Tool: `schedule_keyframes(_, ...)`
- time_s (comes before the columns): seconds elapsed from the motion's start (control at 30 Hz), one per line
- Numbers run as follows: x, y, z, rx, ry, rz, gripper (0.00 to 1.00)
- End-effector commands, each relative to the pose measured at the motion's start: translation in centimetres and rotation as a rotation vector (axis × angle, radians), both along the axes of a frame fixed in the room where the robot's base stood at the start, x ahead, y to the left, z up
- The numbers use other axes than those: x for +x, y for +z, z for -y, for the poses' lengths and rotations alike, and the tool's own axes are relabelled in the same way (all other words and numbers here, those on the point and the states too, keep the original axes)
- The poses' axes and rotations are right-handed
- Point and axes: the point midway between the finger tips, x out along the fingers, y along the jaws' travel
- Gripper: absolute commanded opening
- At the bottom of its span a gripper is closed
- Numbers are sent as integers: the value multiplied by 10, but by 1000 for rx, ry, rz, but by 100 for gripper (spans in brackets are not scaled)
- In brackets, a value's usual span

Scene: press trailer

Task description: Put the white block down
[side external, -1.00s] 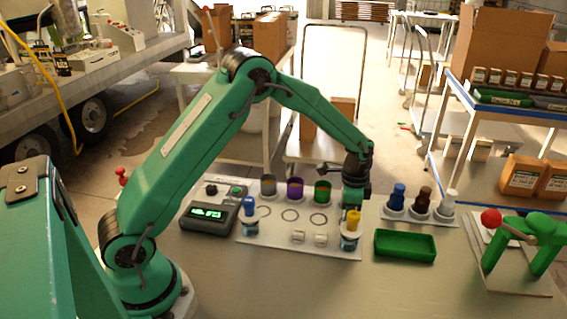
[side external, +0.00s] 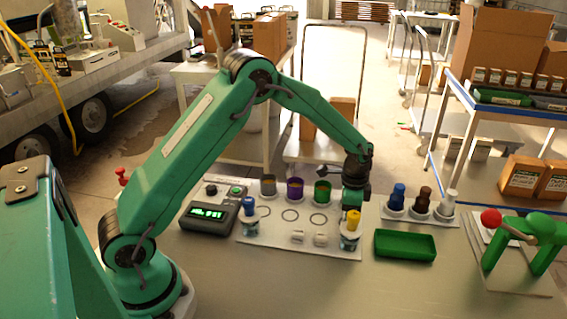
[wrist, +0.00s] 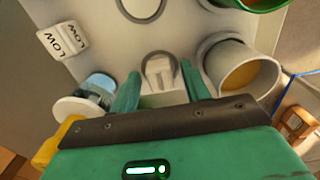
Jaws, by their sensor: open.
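The block appears to sit in a dark ring on the board. Its underside is hidden, so I cannot tell how firmly it rests. In the side view this block is hidden by my gripper and the bottle. Another white block marked LOW (wrist: 63,40) lies at upper left in the wrist view.
A grey cup with orange inside (wrist: 238,76) stands close to the right finger. The bottle stands close to the left finger. A green cup (side external: 322,191) and a purple cup (side external: 295,189) stand along the back. A green tray (side external: 405,247) lies to the right.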

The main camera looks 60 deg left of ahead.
Motion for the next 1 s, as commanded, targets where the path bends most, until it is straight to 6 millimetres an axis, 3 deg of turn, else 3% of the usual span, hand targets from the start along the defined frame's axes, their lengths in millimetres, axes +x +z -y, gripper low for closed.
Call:
schedule_keyframes(0.27,1,20,0,0,0,3,47)
schedule_keyframes(0.73,1,94,0,0,0,4,47)
schedule_keyframes(1.0,0,119,0,0,0,1,47)
